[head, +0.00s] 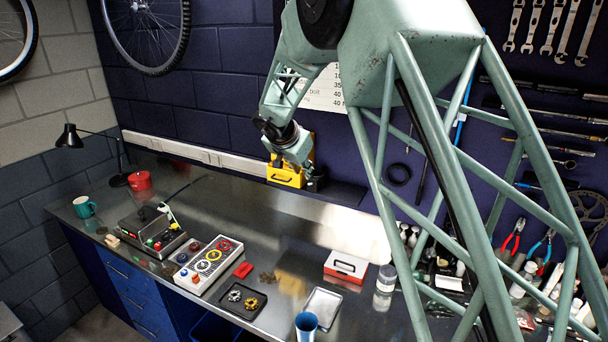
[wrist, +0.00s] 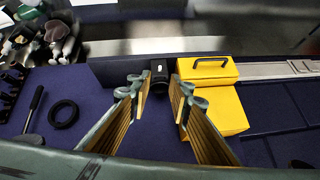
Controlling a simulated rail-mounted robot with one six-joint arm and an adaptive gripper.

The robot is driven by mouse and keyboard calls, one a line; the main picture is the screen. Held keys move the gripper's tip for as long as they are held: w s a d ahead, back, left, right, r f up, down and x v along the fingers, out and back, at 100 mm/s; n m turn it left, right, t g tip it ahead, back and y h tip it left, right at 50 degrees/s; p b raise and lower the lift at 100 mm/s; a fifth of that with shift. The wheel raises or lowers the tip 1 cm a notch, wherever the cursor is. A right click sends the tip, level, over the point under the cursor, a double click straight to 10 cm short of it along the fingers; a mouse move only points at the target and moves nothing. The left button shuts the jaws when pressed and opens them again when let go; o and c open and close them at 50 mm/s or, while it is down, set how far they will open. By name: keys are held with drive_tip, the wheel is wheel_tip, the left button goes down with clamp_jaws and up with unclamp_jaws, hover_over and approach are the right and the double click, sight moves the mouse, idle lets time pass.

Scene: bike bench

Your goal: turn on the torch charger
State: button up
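My gripper (head: 300,163) is over the back of the bench, in front of the yellow box (head: 284,175). In the wrist view my gripper (wrist: 160,88) has its two fingers apart with a gap between them. A small black device (wrist: 159,74) shows in line with that gap, beside the yellow box; it may be the torch charger, but I cannot tell for sure. In the head view a dark object (head: 316,181) sits just right of the yellow box, partly hidden by my gripper. Its switch is too small to make out, and I cannot tell whether the fingers touch it.
A grey panel with coloured knobs (head: 210,262), a control box with buttons (head: 152,238), a black tray (head: 240,301), a red-and-white box (head: 346,267) and a blue cup (head: 307,326) stand on the bench. A black ring (wrist: 64,114) hangs on the wall.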

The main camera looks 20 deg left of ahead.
drive_tip(key=shift+s+r, duration=0.35)
idle(0.5)
drive_tip(key=w+d+r+t+y+b, duration=0.1)
drive_tip(key=w+d+r+t+b, duration=0.1)
drive_tip(key=d+r+b, duration=0.35)
drive_tip(key=w+d+r+t+b, duration=0.1)
drive_tip(key=w+d+r+b, duration=0.1)
drive_tip(key=d+r, duration=0.65)
drive_tip(key=s+d+n+t+y+b, duration=0.1)
drive_tip(key=s+d+b, duration=0.35)
drive_tip(key=d, duration=0.35)
drive_tip(key=s+d+n+y+b, duration=0.1)
drive_tip(key=s+d+n+b, duration=0.15)
drive_tip(key=s+d, duration=0.4)
drive_tip(key=s+d+f+g+h+b, duration=0.1)
drive_tip(key=s+d+f, duration=0.5)
drive_tip(key=s, duration=1.2)
drive_tip(key=s+d+f+g+h+b, duration=0.1)
drive_tip(key=s+d+f+g+b, duration=0.3)
drive_tip(key=s+d, duration=0.9)
drive_tip(key=s+d+f+g+h+b, duration=0.1)
drive_tip(key=s+d+f, duration=0.8)
drive_tip(key=s, duration=1.4)
drive_tip(key=shift+d+m+g+b, duration=0.45)
drive_tip(key=shift+d+g+b, duration=0.2)
drive_tip(key=shift+g+b, duration=0.25)
